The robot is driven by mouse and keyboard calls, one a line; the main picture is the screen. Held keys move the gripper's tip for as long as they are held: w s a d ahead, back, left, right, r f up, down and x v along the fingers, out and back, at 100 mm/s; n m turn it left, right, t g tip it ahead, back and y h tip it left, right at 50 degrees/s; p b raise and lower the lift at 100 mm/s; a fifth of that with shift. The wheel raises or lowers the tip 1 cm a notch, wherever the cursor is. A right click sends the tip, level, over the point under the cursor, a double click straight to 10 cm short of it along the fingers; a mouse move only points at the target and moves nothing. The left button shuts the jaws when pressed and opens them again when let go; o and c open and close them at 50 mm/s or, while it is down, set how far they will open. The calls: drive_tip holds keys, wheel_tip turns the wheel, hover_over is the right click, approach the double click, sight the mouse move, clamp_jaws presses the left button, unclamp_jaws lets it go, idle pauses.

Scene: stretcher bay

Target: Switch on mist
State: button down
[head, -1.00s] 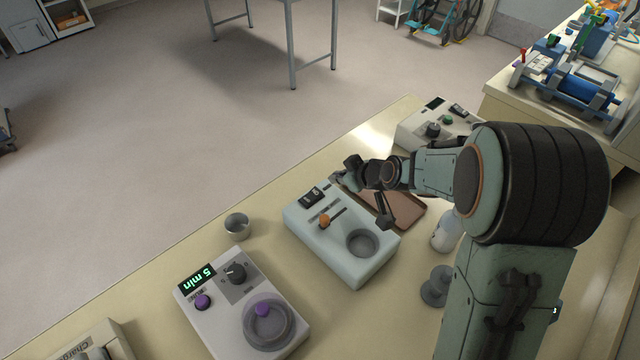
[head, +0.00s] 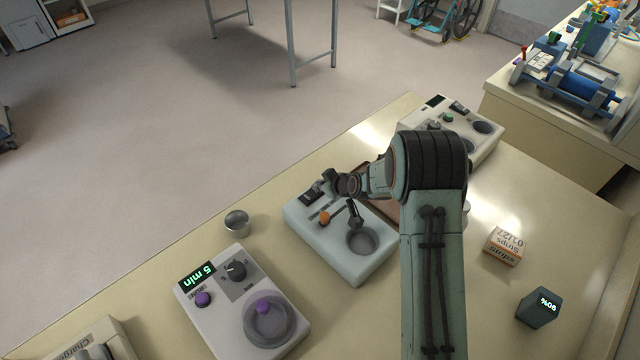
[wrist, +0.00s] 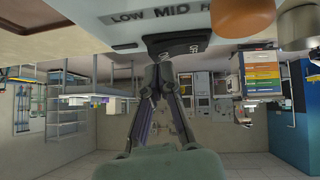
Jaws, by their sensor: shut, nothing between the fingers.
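A pale blue-white unit (head: 360,269) stands on the bench in the head view. It has a black rocker switch (head: 310,196), an orange slider knob (head: 323,218) and a round dark well (head: 362,241). In the wrist view the black switch (wrist: 178,46) shows beside the printed words LOW and MID, with the orange knob (wrist: 244,16) to its right. My gripper (head: 325,184) is shut and empty, right at the switch. In the wrist view its fingertips (wrist: 158,74) are close to the switch; I cannot tell whether they touch it, or which way the switch is set.
A white unit with a "5 min" display (head: 197,277) and purple buttons stands at the lower left. A metal cup (head: 237,224) stands between the units. Another unit (head: 465,125), a brown tray (head: 384,198), a small box (head: 504,245) and a dark cube (head: 538,308) are nearby.

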drive_tip(key=shift+f, duration=0.1)
drive_tip(key=shift+w+d+f, duration=0.1)
drive_tip(key=shift+d+f, duration=0.05)
drive_tip(key=shift+f, duration=0.2)
drive_tip(key=shift+r, duration=0.1)
drive_tip(key=shift+s+a+r, duration=0.3)
drive_tip(key=shift+s+a, duration=0.25)
idle(0.3)
